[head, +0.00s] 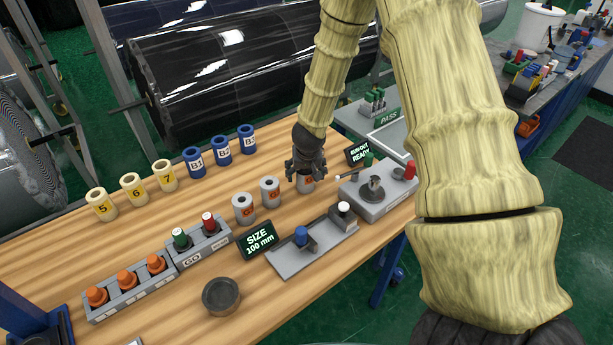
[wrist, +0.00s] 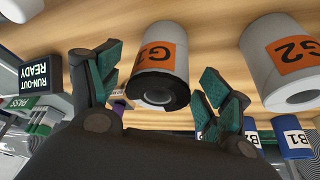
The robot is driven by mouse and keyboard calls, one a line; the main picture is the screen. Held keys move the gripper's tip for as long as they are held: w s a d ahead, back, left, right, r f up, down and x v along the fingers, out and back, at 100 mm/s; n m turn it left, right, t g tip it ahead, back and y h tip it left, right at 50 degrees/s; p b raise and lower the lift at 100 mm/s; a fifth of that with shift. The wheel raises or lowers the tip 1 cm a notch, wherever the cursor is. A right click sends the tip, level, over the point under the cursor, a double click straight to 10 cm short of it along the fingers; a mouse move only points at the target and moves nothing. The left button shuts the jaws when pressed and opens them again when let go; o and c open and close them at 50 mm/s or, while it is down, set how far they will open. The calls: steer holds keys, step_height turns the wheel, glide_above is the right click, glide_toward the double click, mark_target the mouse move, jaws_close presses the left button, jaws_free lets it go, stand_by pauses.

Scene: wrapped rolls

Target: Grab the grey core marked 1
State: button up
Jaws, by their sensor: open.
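The grey core marked G1 (wrist: 158,62), with an orange label and a dark end, stands between the fingers of my gripper (wrist: 160,82) in the wrist view. The fingers are open, one on each side of it; I cannot tell whether they touch it.
Grey core G2 (wrist: 285,65) stands beside G1. In the head view two grey cores (head: 269,191) (head: 243,209) stand to the left, with blue cores (head: 222,151) behind. A grey fixture (head: 375,192) is close on the right, and a RUN-OUT READY sign (head: 359,152) is behind.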

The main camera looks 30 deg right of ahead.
steer(key=shift+w+d+f, duration=0.1)
steer(key=shift+w+f, duration=0.4)
steer(key=shift+f, duration=0.2)
steer(key=shift+s+d, duration=0.1)
steer(key=shift+s, duration=0.05)
steer(key=shift+s+r, duration=0.25)
steer(key=shift+w+f, duration=0.15)
steer(key=shift+w, duration=0.1)
steer(key=c, duration=1)
steer(key=shift+s, duration=0.15)
steer(key=shift+c, duration=1)
steer(key=shift+r, duration=0.2)
